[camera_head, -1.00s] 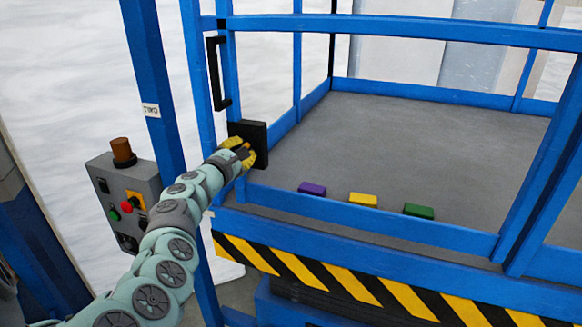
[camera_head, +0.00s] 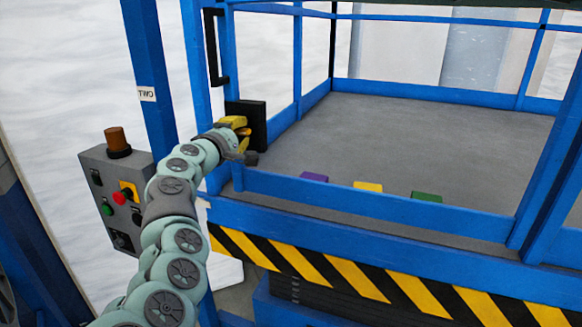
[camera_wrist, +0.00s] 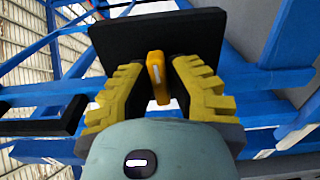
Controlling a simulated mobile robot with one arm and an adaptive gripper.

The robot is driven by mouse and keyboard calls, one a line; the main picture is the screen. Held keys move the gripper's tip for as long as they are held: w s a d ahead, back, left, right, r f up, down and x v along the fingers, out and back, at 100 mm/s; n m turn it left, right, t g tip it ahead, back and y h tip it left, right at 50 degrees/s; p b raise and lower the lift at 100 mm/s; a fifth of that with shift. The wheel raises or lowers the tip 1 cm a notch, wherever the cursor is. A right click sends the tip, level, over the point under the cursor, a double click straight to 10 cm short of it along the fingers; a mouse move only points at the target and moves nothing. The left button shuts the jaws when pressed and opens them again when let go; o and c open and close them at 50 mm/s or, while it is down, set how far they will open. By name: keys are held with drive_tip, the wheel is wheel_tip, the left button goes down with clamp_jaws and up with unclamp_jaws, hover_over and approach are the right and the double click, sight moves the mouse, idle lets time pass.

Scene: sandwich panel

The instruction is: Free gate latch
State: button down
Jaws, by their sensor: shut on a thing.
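The gate latch has a black plate (camera_head: 259,118) on the blue gate post, with an orange lever (camera_wrist: 157,76) standing out from it. My gripper (camera_head: 240,135) is at the plate. The lever is mostly hidden by the fingers in the head view. A dark round knob (camera_head: 251,158) shows just below the fingers.
A black handle (camera_head: 214,48) is on the post above. A grey control box (camera_head: 112,190) with an orange beacon (camera_head: 117,142) stands left of my arm. Purple (camera_head: 314,177), yellow (camera_head: 368,187) and green (camera_head: 426,196) blocks lie behind the low blue front rail (camera_head: 380,203).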

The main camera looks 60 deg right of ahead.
drive_tip(key=shift+s+d+m, duration=0.15)
drive_tip(key=shift+s+m, duration=0.15)
drive_tip(key=shift+m, duration=0.2)
drive_tip(key=c, duration=1)
unclamp_jaws()
drive_tip(key=shift+w, duration=0.1)
drive_tip(key=shift+a+r, duration=0.1)
drive_tip(key=shift+a, duration=0.35)
drive_tip(key=v, duration=1.1)
